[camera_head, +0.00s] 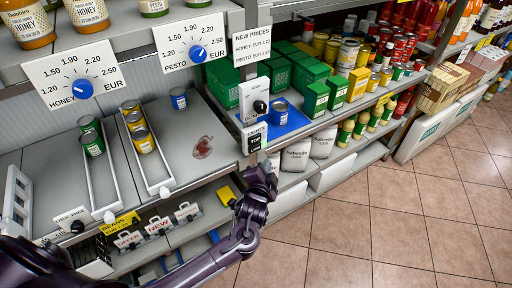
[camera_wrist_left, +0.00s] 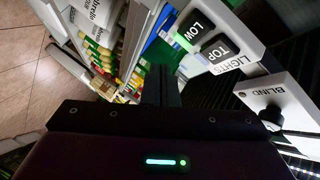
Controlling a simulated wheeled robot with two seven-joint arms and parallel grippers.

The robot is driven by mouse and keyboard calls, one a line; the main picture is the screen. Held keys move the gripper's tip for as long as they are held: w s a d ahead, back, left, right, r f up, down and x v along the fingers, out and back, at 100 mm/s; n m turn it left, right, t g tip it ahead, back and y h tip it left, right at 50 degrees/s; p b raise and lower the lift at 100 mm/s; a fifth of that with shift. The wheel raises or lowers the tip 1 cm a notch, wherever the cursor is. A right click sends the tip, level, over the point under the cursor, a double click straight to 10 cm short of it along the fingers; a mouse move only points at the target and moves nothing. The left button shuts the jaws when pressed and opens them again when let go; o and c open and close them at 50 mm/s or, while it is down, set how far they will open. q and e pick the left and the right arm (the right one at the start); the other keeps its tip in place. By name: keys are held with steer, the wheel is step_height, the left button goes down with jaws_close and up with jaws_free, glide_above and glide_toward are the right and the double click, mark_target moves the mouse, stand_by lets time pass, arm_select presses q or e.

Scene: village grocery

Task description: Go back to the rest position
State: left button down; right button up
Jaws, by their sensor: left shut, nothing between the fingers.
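My left arm (camera_head: 215,255) comes in from the lower left in the head view. My left gripper (camera_head: 268,170) is at the shelf front, just below and right of the lights switch panel (camera_head: 255,138). In the left wrist view the gripper's fingers (camera_wrist_left: 160,85) are together with nothing between them. That view also shows the lights panel (camera_wrist_left: 238,52) with its LOW and TOP rockers, to the right of the fingers and apart from them in the picture. My right gripper is not in view.
A blind switch (camera_head: 261,107) stands above the lights panel. Cans stand in two white channels (camera_head: 146,165) on the left shelf. Dials for honey (camera_head: 83,89) and pesto (camera_head: 198,53) are on the shelf above. White bags (camera_head: 323,142) stand right of the gripper. The tiled floor (camera_head: 400,220) is clear.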

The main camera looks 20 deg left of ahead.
arm_select(q)
steer(key=shift+s+d, duration=0.45)
steer(key=shift+d, duration=0.1)
steer(key=s+a+f+n+g, duration=0.1)
steer(key=s+a+f+g, duration=0.1)
steer(key=s+f, duration=0.6)
steer(key=s+a+f+n+g+h, duration=0.1)
steer(key=s+a+f+g, duration=0.15)
steer(key=f, duration=0.85)
steer(key=s+a+f+n+g, duration=0.1)
steer(key=s+f+g, duration=0.2)
steer(key=s+f, duration=0.5)
steer(key=s+f+n+g, duration=0.1)
steer(key=s+f+g, duration=0.1)
steer(key=s+f, duration=0.3)
steer(key=s+a+f+n+g, duration=0.1)
steer(key=s+f, duration=0.4)
steer(key=s, duration=0.9)
steer(key=s+f+n+g+h, duration=0.1)
steer(key=s+f+n+g, duration=0.1)
steer(key=s+f, duration=0.4)
steer(key=s+g, duration=0.1)
steer(key=s, duration=0.2)
steer(key=shift+s+a+n+g, duration=0.3)
steer(key=shift+a+g, duration=0.05)
steer(key=shift+a, duration=0.05)
